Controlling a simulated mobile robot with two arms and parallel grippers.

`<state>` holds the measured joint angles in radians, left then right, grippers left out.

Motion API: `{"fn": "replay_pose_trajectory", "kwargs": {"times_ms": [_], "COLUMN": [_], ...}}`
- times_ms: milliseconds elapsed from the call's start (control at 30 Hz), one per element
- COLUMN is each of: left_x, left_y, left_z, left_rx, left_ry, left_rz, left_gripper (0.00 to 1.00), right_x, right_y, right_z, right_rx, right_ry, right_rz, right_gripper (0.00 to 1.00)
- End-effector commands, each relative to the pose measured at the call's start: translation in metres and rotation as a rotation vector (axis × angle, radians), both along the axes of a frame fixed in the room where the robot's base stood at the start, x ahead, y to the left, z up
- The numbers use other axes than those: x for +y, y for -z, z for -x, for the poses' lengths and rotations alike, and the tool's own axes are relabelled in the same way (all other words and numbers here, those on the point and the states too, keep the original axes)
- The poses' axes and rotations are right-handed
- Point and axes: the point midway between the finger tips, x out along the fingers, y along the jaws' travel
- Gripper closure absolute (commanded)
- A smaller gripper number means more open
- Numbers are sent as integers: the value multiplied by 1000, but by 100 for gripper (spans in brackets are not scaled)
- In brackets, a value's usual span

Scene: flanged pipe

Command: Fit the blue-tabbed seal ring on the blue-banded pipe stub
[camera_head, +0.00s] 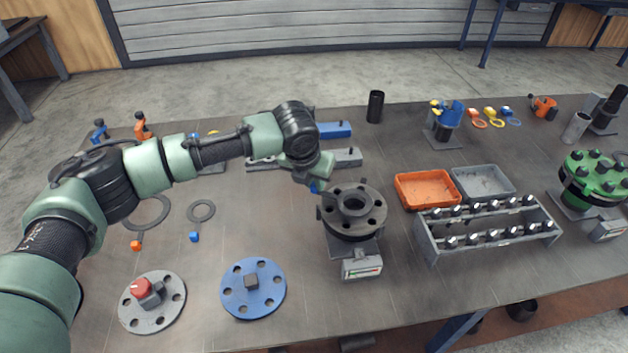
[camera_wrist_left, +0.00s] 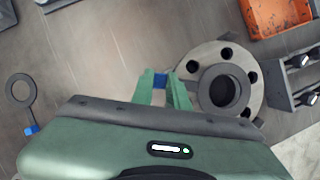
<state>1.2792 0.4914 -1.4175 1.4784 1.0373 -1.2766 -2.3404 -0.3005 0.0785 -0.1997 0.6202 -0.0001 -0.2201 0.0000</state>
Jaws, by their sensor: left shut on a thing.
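My left gripper (camera_head: 315,187) is at the left rim of a dark grey flanged pipe stub (camera_head: 372,221). In the left wrist view its green fingers (camera_wrist_left: 160,84) are shut on a small blue piece (camera_wrist_left: 160,79), beside the flange (camera_wrist_left: 208,57). I cannot tell whether this piece belongs to a ring. The flange has bolt holes and a raised dark collar (camera_wrist_left: 203,88) around its open bore; no blue band is clear on it. A thin grey seal ring (camera_head: 189,211) with a blue tab (camera_head: 194,237) lies flat on the table, left of the stub. My right gripper is not in view.
A larger orange-tabbed ring (camera_head: 136,224) lies farther left. A blue disc (camera_head: 270,300) and a grey disc with a red knob (camera_head: 170,321) lie in front. An orange tray (camera_head: 428,205), a grey tray (camera_head: 508,190) and a bolt rack (camera_head: 430,240) stand right of the stub.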

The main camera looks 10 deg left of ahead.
Motion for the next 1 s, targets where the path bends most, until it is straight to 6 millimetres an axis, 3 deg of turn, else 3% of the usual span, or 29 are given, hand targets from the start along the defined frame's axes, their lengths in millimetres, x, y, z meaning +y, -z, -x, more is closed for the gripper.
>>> {"fn": "replay_pose_trajectory", "kwargs": {"times_ms": [700,733,800,1000], "left_x": [0,0,0,0], "left_y": [9,9,9,9], "left_z": [0,0,0,0], "left_rx": [0,0,0,0], "left_ry": [0,0,0,0], "left_rz": [0,0,0,0], "left_gripper": [100,79,60,59], "right_x": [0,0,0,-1], "right_y": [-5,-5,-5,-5], "right_z": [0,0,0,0], "right_rx": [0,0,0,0], "right_ry": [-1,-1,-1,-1], "right_rz": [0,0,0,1], "right_gripper": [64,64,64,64]}}
